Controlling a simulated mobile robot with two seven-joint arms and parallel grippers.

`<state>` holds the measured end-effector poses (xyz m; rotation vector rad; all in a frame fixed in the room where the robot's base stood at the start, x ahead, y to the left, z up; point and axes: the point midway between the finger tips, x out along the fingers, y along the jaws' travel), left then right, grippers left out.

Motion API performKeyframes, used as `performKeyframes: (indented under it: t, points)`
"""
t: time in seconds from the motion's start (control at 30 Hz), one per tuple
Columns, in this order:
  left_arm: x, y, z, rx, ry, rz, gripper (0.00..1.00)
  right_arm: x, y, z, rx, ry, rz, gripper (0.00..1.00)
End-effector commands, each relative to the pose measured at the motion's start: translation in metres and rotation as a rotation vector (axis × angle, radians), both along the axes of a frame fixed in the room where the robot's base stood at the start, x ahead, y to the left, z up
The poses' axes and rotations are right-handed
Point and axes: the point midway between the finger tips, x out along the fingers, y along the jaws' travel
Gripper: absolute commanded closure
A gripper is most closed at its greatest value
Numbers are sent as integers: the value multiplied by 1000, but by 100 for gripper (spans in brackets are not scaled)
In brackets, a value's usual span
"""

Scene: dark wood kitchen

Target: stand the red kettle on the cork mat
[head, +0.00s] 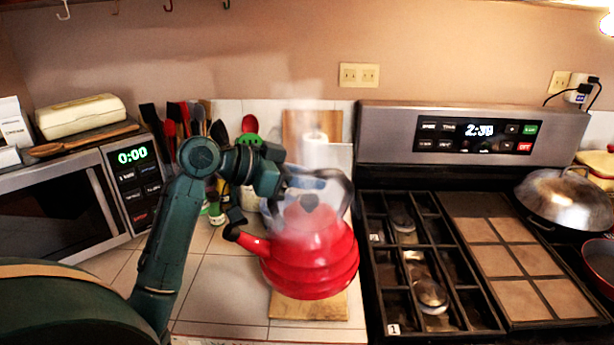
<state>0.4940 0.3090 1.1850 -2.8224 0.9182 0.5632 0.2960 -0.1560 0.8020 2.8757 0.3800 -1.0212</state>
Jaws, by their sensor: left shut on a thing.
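The red kettle (312,268) is upright over the tan cork mat (310,309) on the tiled counter. Its black spout points left. Its base hides the back of the mat, whose front strip and front corners show. I cannot tell whether the base touches the mat or hangs just above it. My left gripper (287,182) comes in from the left and is shut on the kettle at its handle. The handle and lid look hazy, so the exact grip is unclear. My right gripper is not in view.
The stove (430,255) with black grates is close on the kettle's right. A microwave (75,205) stands at the left. Red and black utensils (185,125) and a wooden board (300,125) stand behind the kettle. White tiles (222,290) are free to the mat's left.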

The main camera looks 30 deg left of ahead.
Motion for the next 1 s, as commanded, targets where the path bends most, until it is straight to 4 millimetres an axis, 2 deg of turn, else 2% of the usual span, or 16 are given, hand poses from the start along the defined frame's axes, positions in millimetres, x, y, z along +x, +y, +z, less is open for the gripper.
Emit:
performKeyframes:
  t: [0.6, 1.0]
  points:
    - [0, 0, -51, -4, -11, 2, 100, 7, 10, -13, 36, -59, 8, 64]
    - [0, 0, -61, -4, -12, 2, 100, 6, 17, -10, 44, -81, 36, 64]
